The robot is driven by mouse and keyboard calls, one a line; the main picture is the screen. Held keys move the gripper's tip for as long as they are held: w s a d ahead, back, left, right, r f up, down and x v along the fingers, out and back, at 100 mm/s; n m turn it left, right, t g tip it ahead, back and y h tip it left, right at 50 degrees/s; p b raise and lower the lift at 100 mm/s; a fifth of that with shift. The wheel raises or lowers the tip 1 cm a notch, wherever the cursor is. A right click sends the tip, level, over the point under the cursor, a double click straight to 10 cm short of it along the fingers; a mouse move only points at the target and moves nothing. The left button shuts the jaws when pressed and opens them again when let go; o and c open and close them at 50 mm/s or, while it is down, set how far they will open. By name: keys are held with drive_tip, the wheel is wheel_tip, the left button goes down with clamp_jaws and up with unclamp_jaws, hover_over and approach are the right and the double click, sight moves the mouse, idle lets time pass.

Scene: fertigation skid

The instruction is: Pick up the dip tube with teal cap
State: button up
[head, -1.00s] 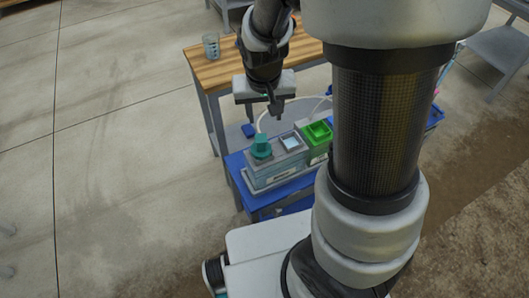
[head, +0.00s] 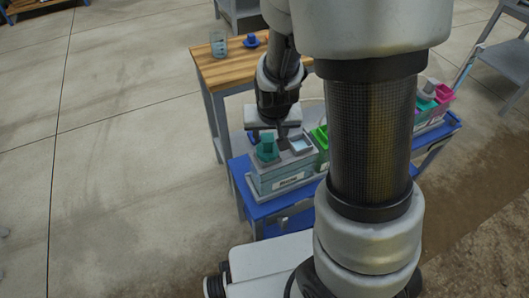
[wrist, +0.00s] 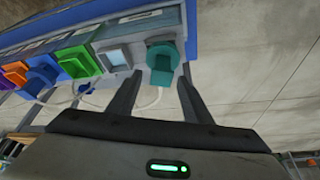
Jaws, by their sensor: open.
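The teal cap of the dip tube (head: 267,152) sits on top of the left end of a tank on the blue bench. It also shows in the wrist view (wrist: 163,58), upper middle. The tube below the cap is hidden. My gripper (head: 281,136) is just behind and above the cap in the head view. In the wrist view my gripper (wrist: 159,80) is open, its fingers either side of the cap's near edge with nothing visibly held. I cannot tell whether a finger touches the cap.
A pale square opening (wrist: 115,56) and a green box-like fitting (wrist: 79,62) stand beside the cap. Blue, orange and purple fittings follow along the row. A wooden table (head: 205,75) with a beaker (head: 218,44) and a small blue object (head: 252,41) stands behind. Pale tubing loops nearby.

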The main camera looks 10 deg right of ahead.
sight(268, 138)
drive_tip(key=b+x, duration=0.2)
drive_tip(key=x, duration=0.3)
drive_tip(key=shift+w+a+f+b, duration=0.1)
drive_tip(key=shift+a+f+b, duration=0.1)
drive_tip(key=shift+b, duration=0.15)
drive_tip(key=shift+r, duration=0.1)
clamp_jaws()
